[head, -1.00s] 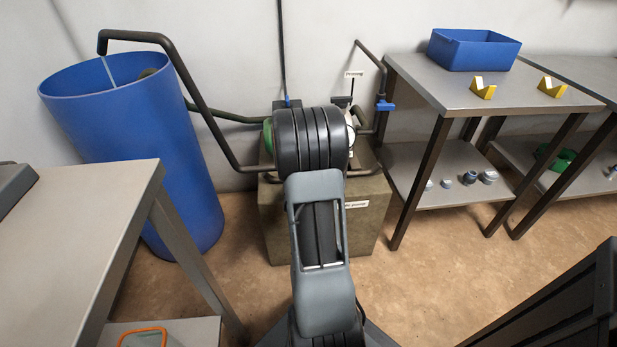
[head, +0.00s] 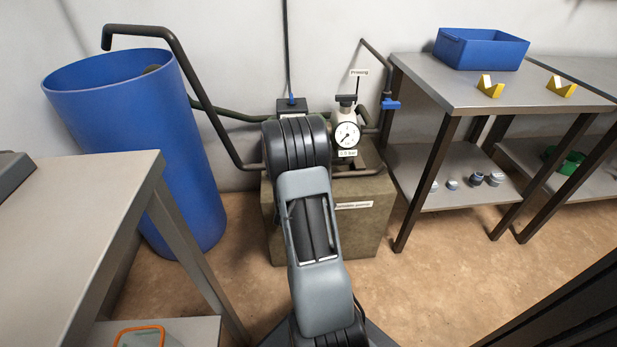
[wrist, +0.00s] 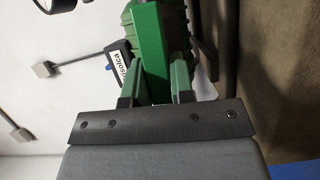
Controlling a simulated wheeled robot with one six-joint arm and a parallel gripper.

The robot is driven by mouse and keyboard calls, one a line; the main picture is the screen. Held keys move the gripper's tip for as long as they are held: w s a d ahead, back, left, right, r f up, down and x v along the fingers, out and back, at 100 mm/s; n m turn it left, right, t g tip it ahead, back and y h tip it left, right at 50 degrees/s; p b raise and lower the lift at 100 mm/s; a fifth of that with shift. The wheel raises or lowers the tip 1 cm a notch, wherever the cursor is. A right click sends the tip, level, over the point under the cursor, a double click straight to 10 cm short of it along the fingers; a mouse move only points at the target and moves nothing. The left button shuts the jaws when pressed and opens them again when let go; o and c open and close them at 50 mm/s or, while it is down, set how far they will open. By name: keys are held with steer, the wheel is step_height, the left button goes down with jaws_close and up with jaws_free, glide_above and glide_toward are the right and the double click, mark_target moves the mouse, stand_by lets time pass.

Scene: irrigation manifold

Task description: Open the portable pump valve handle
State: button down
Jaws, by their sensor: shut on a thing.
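In the wrist view my gripper (wrist: 156,88) has its two fingers on either side of a green block-like part (wrist: 151,50), which rises between them. I cannot tell whether this part is the pump's valve handle or its body. A label (wrist: 121,62) with partly legible text sits just left of it. In the head view my arm hides my gripper and most of the pump. A gauge (head: 347,135) shows right of my arm, on the block-like stand (head: 350,228). A blue handle (head: 390,104) is on the pipe to the right, below a "Priming" label (head: 359,72).
A tall blue barrel (head: 150,150) with a dark bent pipe (head: 198,100) stands left. A grey table (head: 80,210) is at the near left. A shelved table (head: 500,95) at right holds a blue bin (head: 480,50) and yellow blocks. Brown floor lies between.

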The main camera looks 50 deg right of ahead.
steer(key=shift+f+n+t, duration=0.1)
steer(key=shift+n+t, duration=0.2)
steer(key=shift+n, duration=0.2)
steer(key=c, duration=1.9)
jaws_free()
steer(key=shift+n+h, duration=0.3)
steer(key=shift+o, duration=0.2)
steer(key=o, duration=0.9)
steer(key=shift+a, duration=0.15)
steer(key=shift+p+v, duration=2.3)
steer(key=shift+v, duration=4.5)
